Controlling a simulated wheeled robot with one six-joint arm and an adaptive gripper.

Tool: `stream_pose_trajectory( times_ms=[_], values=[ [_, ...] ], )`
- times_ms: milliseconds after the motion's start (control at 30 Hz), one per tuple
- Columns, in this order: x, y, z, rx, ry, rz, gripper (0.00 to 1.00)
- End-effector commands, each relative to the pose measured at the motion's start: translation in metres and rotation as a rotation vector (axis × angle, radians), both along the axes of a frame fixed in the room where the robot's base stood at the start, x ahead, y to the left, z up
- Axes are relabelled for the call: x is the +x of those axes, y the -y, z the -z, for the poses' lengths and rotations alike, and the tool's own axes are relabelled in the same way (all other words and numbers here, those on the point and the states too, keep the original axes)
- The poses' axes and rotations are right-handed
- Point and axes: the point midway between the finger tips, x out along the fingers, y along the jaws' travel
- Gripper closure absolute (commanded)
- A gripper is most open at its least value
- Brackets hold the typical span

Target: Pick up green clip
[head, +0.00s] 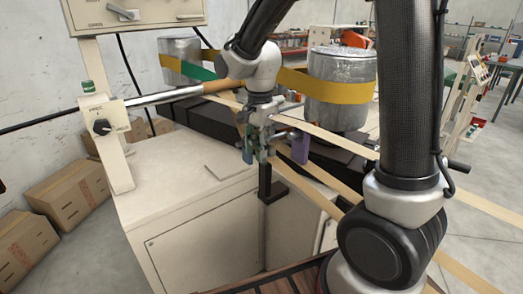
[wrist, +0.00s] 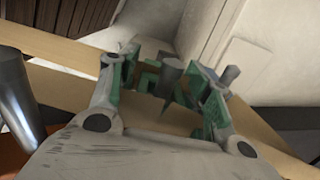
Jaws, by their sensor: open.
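A green clip (wrist: 148,82) shows in the wrist view between the two fingers of my gripper (wrist: 163,92). A grey cylindrical pin (wrist: 171,75) stands beside it, also between the fingers. The fingers are spread apart, with green along their inner sides, so the clip's outline is hard to separate from them. In the head view my gripper (head: 257,146) points down over the front edge of the machine, near the tan strips. Green shows at its fingertips, where the clip is mostly hidden. I cannot tell whether the fingers touch the clip.
A purple block-like piece (head: 300,148) stands just right of my gripper. A black upright bracket (head: 266,185) is below it. Tan strips (head: 325,175) run across the front. Silver wrapped rolls (head: 340,75) with yellow bands stand behind. The white cabinet top (head: 165,170) is mostly clear.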

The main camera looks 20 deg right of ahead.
Motion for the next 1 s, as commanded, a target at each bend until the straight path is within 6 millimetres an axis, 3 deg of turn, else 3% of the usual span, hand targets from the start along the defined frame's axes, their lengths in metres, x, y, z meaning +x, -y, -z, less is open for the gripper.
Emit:
stream_pose_trajectory(
  times_ms=[67, 200, 267, 667, 867, 1000],
  values=[
    [0.000, 0.000, 0.000, 0.000, 0.000, 0.000, 0.54],
    [0.000, 0.000, 0.000, 0.000, 0.000, 0.000, 0.79],
    [0.000, 0.000, 0.000, 0.000, 0.000, 0.000, 0.87],
    [0.001, 0.000, -0.008, 0.001, 0.003, 0.000, 0.87],
    [-0.009, -0.028, -0.007, 0.000, 0.001, -0.006, 0.87],
    [-0.019, -0.057, -0.007, 0.000, 0.001, -0.008, 0.87]
  ],
)
